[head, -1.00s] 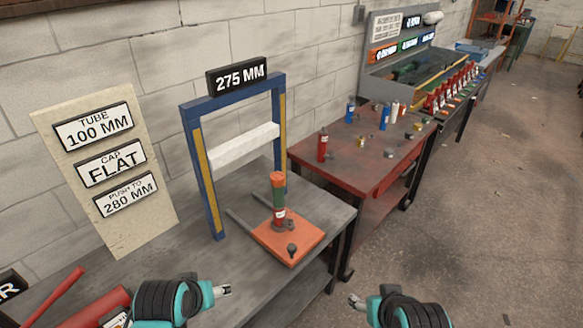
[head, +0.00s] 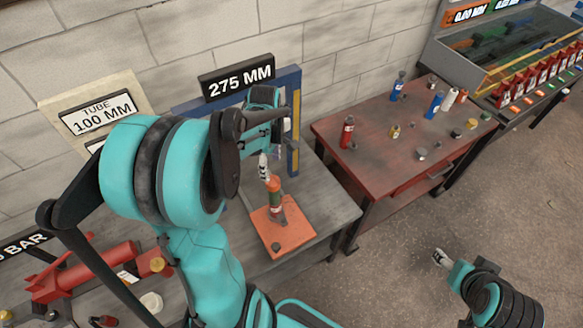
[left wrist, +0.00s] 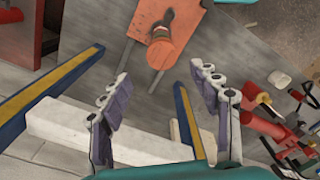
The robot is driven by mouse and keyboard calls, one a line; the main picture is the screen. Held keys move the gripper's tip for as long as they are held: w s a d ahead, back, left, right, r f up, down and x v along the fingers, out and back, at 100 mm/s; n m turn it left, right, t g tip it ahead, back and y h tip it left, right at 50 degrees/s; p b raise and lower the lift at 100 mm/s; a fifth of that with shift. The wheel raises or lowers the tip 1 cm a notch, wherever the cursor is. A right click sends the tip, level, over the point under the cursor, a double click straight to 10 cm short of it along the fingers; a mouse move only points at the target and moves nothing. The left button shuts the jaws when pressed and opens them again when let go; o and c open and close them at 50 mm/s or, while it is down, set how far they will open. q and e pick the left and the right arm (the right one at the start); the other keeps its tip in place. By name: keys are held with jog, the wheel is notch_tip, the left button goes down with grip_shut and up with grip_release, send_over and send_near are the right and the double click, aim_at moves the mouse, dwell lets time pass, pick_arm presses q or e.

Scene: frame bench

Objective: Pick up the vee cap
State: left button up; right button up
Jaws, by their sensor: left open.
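I cannot tell which piece is the vee cap. Small loose pieces stand on the red table, among them a brass one (head: 395,131) and a grey one (head: 422,154). A dark knob-like piece (head: 276,247) is on the orange plate (head: 257,233). A green and red tube with an orange top (head: 274,185) stands upright on that plate; the top also shows in the left wrist view (left wrist: 168,50). My left gripper (head: 264,168) is open and empty, close above the tube's top in the head view. My right gripper (head: 440,258) is over the floor; its jaw state is unclear.
A blue frame with a 275 MM sign (head: 237,83) stands behind the plate. Its white crossbar (left wrist: 110,140) lies below my left fingers in the wrist view. Bottles (head: 347,133) stand on the red table (head: 365,170). A red tool (head: 85,275) lies at left. My left arm hides much of the bench.

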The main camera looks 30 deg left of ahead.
aim_at(272, 180)
pick_arm(q)
notch_tip(272, 180, down, 8)
jog(key=shift+s+r+b, duration=0.15)
jog(key=shift+r+b, duration=0.1)
jog(key=shift+b, duration=0.5)
jog(key=c, duration=1.3)
